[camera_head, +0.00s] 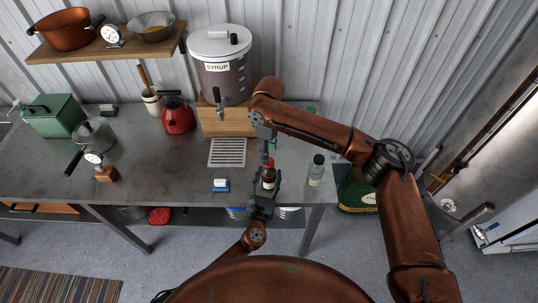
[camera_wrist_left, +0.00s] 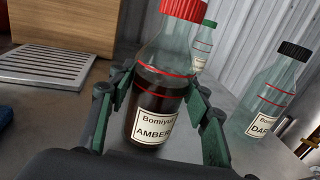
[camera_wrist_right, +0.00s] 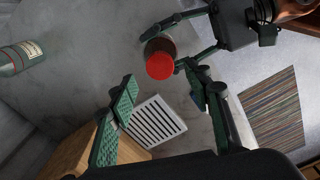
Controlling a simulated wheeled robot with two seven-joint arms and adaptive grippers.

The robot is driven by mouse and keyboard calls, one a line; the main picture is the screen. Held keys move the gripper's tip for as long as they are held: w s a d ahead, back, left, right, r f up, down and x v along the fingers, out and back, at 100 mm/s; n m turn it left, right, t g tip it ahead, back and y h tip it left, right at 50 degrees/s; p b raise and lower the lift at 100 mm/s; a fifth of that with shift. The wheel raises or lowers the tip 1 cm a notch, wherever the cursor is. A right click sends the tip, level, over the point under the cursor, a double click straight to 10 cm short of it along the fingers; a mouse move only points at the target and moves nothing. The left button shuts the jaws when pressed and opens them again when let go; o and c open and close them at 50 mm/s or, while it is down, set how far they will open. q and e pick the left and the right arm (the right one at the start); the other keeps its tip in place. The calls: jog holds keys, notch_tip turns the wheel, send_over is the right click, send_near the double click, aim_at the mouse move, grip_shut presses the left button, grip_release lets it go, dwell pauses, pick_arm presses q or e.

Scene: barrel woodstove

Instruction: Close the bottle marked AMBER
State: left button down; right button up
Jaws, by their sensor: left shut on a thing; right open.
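The bottle marked AMBER (camera_wrist_left: 155,105) holds dark liquid and stands upright on the grey bench. A red cap (camera_wrist_left: 183,9) sits on its neck; I cannot tell whether it is screwed tight. The cap also shows in the right wrist view (camera_wrist_right: 160,66). My left gripper (camera_head: 265,190) is shut around the bottle's body, with a green-padded finger on each side (camera_wrist_left: 158,100). My right gripper (camera_head: 267,157) is open above the bottle, pointing down. In the right wrist view, its fingers (camera_wrist_right: 160,75) are spread apart and the red cap lies near the gap between their tips.
A black-capped bottle (camera_wrist_left: 268,100), label partly cut off, stands to the right of AMBER. A green-capped bottle (camera_wrist_left: 203,45) stands behind. A drip grate (camera_head: 227,152) lies before the SYRUP urn (camera_head: 222,75). A small blue-and-white item (camera_head: 221,185) is left of AMBER, near the front edge.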

notch_tip(320, 180, up, 4)
jog(key=n, duration=0.4)
jog(key=shift+f, duration=0.25)
jog(key=shift+f, duration=0.15)
jog(key=shift+f, duration=3.9)
jog(key=c, duration=1.2)
jog(key=shift+c, duration=0.2)
jog(key=o, duration=1.4)
